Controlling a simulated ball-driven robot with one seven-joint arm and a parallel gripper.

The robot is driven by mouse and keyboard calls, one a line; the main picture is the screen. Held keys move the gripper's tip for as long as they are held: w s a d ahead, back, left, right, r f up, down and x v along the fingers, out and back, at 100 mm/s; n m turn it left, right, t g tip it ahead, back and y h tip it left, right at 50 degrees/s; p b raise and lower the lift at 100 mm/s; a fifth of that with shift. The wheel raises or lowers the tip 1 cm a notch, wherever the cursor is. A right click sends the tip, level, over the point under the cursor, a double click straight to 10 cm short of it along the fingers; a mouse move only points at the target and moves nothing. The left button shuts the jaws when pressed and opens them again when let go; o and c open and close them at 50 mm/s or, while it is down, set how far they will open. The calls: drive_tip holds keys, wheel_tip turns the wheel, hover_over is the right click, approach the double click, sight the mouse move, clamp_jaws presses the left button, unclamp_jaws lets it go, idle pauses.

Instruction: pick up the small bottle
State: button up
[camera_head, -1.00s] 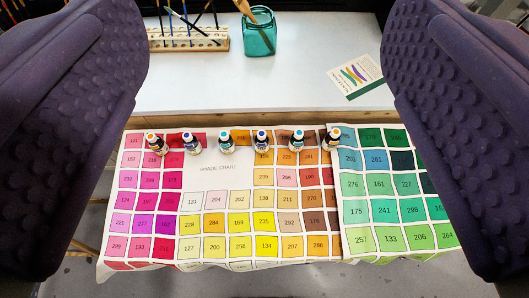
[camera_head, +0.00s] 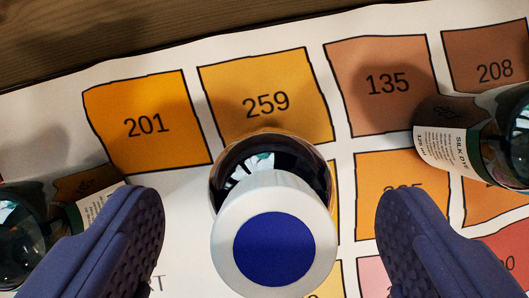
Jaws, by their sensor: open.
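A small dark glass bottle with a white cap and a blue dot on top (camera_head: 274,247) stands on the colour chart, seen from almost straight above. My gripper (camera_head: 268,215) is open, with one purple finger to the left of the bottle and one to the right. There is a gap on both sides, and neither finger touches the bottle. The cap hides most of the bottle's body and any label on it.
A further bottle (camera_head: 25,235) is close to the left finger. The printed shade chart (camera_head: 190,75) lies beneath, with a brown wooden surface (camera_head: 120,30) beyond its edge.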

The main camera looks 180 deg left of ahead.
drive_tip(key=b+x, duration=0.1)
drive_tip(key=x, duration=0.3)
drive_tip(key=shift+f+b, duration=0.35)
drive_tip(key=shift+f, duration=0.05)
drive_tip(key=shift+r, duration=0.1)
drive_tip(key=c, duration=1.2)
